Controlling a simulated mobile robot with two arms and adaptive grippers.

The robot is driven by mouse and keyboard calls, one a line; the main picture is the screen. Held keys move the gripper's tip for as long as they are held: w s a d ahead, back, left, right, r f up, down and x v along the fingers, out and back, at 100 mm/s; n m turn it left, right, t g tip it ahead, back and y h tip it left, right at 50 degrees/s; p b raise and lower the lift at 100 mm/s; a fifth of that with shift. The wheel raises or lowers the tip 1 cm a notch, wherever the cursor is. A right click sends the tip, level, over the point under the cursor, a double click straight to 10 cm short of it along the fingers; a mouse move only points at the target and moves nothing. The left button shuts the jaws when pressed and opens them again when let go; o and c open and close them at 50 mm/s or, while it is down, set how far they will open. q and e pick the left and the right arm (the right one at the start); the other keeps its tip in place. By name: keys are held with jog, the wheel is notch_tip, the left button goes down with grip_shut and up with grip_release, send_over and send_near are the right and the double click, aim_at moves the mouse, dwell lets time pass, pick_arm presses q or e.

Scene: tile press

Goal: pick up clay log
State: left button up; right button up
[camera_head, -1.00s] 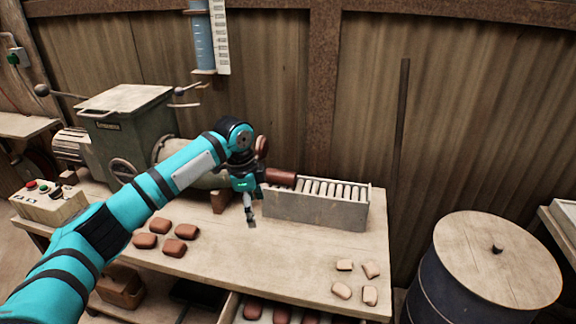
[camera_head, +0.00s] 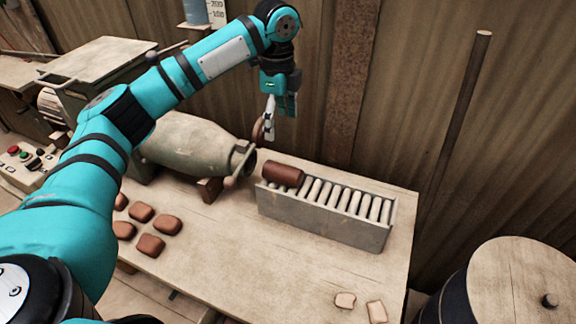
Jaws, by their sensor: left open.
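The clay log (camera_head: 283,175) is a short reddish-brown cylinder. It lies on the left end of the roller rack (camera_head: 320,226), near the mouth of the grey-green press barrel (camera_head: 195,145). My left gripper (camera_head: 269,117) is open and points down, above and a little left of the log, apart from it. A brown rounded piece (camera_head: 258,130) shows behind the fingers at the barrel's mouth, partly hidden. My right gripper is not in view.
Several brown clay lumps (camera_head: 141,212) lie on the table (camera_head: 225,262) at the left. Pale pieces (camera_head: 345,300) lie at the front right. A lidded drum (camera_head: 530,280) stands at the right, and a dark pole (camera_head: 455,130) leans on the wall. The table's middle front is clear.

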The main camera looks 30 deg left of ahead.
aim_at(282, 167)
pick_arm(q)
notch_tip(282, 167, down, 11)
jog(key=shift+s+r+p, duration=0.1)
jog(key=shift+s+p, duration=0.05)
jog(key=shift+p, duration=0.25)
jog(key=shift+d+f+p, duration=0.2)
jog(key=shift+f+p, duration=0.05)
jog(key=shift+f, duration=1.15)
jog(key=shift+d+f+p, duration=0.15)
jog(key=shift+f+p, duration=0.05)
jog(key=shift+f, duration=1.15)
jog(key=shift+r, duration=0.1)
grip_shut()
